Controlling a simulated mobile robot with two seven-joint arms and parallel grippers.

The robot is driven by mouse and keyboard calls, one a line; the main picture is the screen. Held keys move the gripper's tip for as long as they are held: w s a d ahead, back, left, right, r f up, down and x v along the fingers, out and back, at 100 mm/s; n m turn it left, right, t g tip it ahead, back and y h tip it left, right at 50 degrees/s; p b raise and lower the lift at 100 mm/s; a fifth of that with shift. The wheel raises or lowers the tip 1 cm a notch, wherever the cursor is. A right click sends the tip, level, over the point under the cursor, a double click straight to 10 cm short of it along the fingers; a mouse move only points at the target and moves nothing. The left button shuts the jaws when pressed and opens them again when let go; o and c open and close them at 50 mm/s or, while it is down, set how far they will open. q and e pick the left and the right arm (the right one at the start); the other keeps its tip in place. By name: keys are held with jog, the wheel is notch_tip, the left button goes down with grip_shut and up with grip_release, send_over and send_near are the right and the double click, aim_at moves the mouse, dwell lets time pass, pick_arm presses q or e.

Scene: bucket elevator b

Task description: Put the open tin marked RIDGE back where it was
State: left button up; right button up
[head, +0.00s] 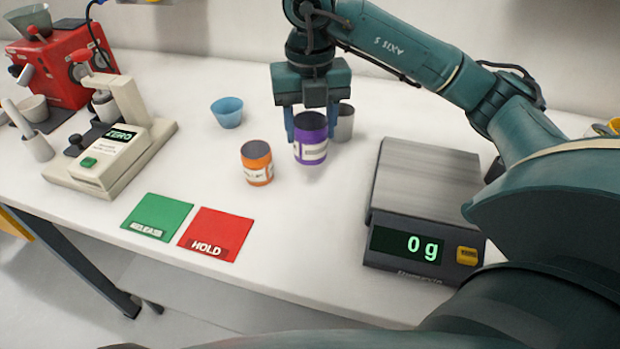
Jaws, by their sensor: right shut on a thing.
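My right gripper (311,122) reaches down from above at the back middle of the table. Its two fingers are shut on a purple open tin (311,151) with a pale label band. The tin is upright and seems held a little above the table, with a soft shadow under it. An orange open tin (257,168) stands to its left and slightly nearer. A grey tin (345,124) stands behind it to the right, partly hidden by the gripper. The tins' label words are too small to read, so I cannot tell which is marked RIDGE. My left gripper is not in view.
A scale (428,180) reading 0 g stands at right. Green RELEASE (157,212) and red HOLD (216,228) pads lie front left. A blue cup (227,112), a beige device (100,160) and a red machine (62,66) stand left. The table between tins and scale is clear.

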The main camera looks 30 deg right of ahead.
notch_tip(320, 180, down, 8)
jog(key=shift+f, duration=0.2)
dwell(0.3)
jog(key=shift+f, duration=0.25)
jog(key=o, duration=1.4)
jog(key=shift+r, duration=0.1)
jog(key=shift+c, duration=0.2)
